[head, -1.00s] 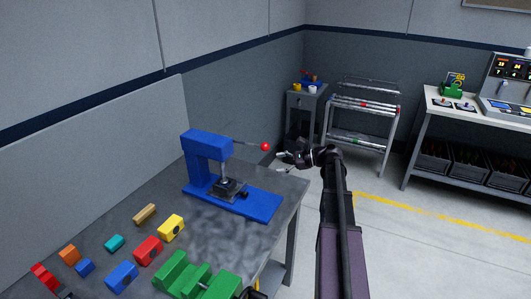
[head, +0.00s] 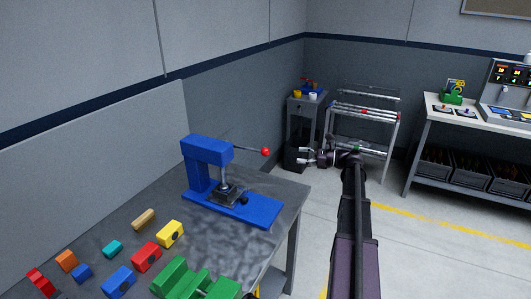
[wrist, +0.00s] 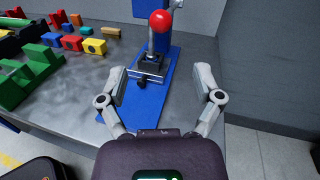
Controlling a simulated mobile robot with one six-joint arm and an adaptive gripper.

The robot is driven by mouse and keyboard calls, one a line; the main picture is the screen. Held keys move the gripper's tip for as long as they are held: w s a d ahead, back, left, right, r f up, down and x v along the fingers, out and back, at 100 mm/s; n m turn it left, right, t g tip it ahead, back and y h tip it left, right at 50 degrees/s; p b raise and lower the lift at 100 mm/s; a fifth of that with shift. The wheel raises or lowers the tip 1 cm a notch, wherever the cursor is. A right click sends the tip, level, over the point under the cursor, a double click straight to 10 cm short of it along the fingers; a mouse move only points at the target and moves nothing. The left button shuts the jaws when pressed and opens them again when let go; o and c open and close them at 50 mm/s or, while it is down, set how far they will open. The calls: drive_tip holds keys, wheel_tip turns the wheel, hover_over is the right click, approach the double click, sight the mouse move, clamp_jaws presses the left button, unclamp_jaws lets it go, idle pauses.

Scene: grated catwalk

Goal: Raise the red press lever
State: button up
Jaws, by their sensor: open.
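The blue press (head: 207,165) stands on the grey workbench, with its lever reaching out to the right. The lever's red ball knob (head: 265,152) is at the end of a thin, roughly level rod. In the wrist view the red knob (wrist: 160,21) shows ahead, above the space between the fingers. My gripper (head: 303,157) is open and empty, a short way right of the knob in the head view and apart from it. The wrist view shows my gripper's two fingers (wrist: 163,72) spread wide, touching nothing.
The workbench (head: 255,245) carries a green fixture (head: 195,282) and several coloured blocks, such as a yellow one (head: 169,234), left of the press. A tool cart (head: 360,115) and a white-topped table (head: 470,117) stand farther back. Floor right of the bench is open.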

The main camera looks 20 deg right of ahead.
sight(265, 151)
drive_tip(key=x, duration=1.3)
drive_tip(key=shift+w, duration=0.1)
clamp_jaws()
drive_tip(key=shift+a, duration=0.2)
drive_tip(key=shift+d, duration=0.1)
drive_tip(key=shift+r, duration=0.1)
